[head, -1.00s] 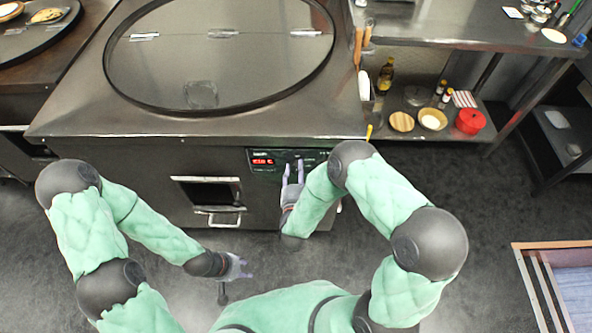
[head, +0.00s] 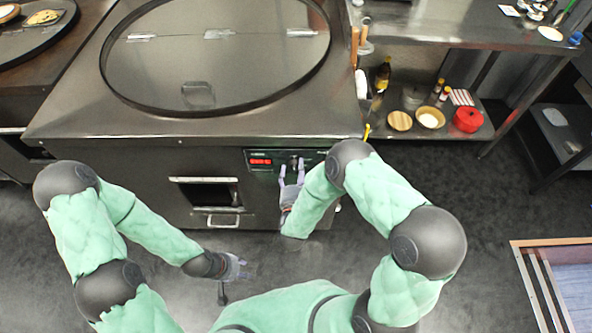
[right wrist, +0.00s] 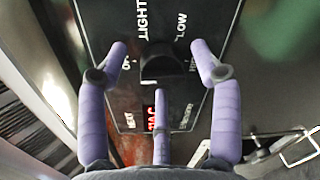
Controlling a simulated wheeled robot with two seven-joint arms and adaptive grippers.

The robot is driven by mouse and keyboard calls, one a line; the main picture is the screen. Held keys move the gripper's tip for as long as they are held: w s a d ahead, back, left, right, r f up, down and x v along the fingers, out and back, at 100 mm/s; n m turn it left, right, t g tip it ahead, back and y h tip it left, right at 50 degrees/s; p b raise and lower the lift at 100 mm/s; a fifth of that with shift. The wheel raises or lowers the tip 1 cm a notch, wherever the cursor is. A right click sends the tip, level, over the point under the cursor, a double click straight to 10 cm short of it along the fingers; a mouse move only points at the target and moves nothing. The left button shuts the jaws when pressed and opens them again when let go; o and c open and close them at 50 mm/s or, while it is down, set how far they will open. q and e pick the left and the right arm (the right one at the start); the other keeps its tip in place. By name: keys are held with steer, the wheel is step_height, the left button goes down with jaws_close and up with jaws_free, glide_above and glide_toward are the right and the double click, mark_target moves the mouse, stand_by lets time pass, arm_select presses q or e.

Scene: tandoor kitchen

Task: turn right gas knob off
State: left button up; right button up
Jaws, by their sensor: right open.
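The right gas knob (right wrist: 162,66) is a dark round knob on the black control panel (right wrist: 97,22), with LIGHT and LOW lettering near it. In the right wrist view the purple fingers of my right gripper (right wrist: 162,58) are spread open on both sides of the knob, with gaps between them and it. In the head view my right gripper (head: 291,170) is in front of the panel (head: 258,154) on the oven front. My left gripper (head: 240,269) hangs low over the floor, away from the oven; its finger opening is too small to tell.
The large steel tandoor (head: 75,115) with a round lid fills the centre. An oven door handle (head: 222,222) is left of my right gripper. To the right, a shelf holds a red pot (head: 467,119), bowls and bottles.

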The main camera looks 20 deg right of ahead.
steer(key=v, duration=1.1)
steer(key=shift+s, duration=0.3)
steer(key=shift+a, duration=0.1)
step_height(320, 180, down, 11)
steer(key=w+m+g+y, duration=0.2)
steer(key=m+g+y, duration=0.4)
steer(key=m, duration=0.5)
steer(key=s+a+f+m+g+y, duration=0.1)
steer(key=s+f+m+g+y, duration=0.2)
steer(key=s+m+g, duration=0.7)
steer(key=s+f+m, duration=0.1)
steer(key=s+m, duration=0.1)
steer(key=s, duration=0.1)
steer(key=shift+s+a+f+m+p, duration=0.2)
steer(key=shift+a+m+p, duration=0.05)
steer(key=shift+m+p, duration=0.1)
